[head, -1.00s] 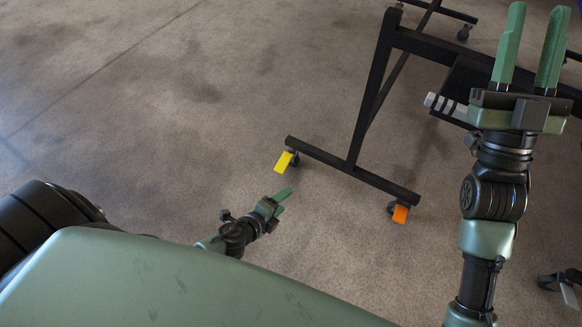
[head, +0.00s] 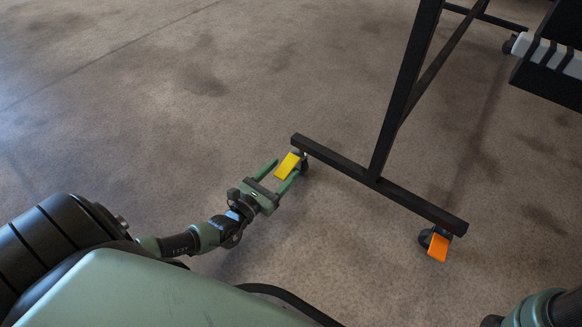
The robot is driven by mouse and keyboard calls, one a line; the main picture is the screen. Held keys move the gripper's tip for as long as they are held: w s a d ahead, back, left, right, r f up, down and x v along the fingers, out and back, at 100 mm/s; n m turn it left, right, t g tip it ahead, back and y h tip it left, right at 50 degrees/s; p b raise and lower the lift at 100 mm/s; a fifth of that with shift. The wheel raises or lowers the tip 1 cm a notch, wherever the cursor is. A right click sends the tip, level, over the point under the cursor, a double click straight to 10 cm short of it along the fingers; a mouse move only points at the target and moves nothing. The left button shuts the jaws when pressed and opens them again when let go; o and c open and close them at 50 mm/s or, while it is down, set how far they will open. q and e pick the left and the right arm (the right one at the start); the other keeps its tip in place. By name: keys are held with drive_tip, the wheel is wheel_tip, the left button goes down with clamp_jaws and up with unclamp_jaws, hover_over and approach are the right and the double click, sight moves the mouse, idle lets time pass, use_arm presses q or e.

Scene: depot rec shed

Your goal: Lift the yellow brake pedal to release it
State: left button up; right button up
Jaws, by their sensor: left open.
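My left gripper (head: 281,168) is open, low near the floor, with one green finger on each side of the pedal as seen from above. I cannot tell whether the fingers touch it or how their height compares with it. The caster wheel is mostly hidden behind the pedal and the bar. My right gripper is out of view; only a bit of that arm shows at the bottom right corner.
The black frame (head: 395,110) stands on a foot bar (head: 420,203) with an orange pedal (head: 438,247) on the caster at its other end. A dark tray with a white, dark-banded object (head: 545,52) is at the upper right. The brown floor on the left is clear.

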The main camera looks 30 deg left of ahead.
sight(289, 165)
use_arm(q)
drive_tip(key=w, duration=0.1)
drive_tip(key=w+b, duration=0.1)
drive_tip(key=w, duration=0.1)
drive_tip(key=shift+w+d+f, duration=0.15)
drive_tip(key=shift+w, duration=0.45)
clamp_jaws()
idle(0.9)
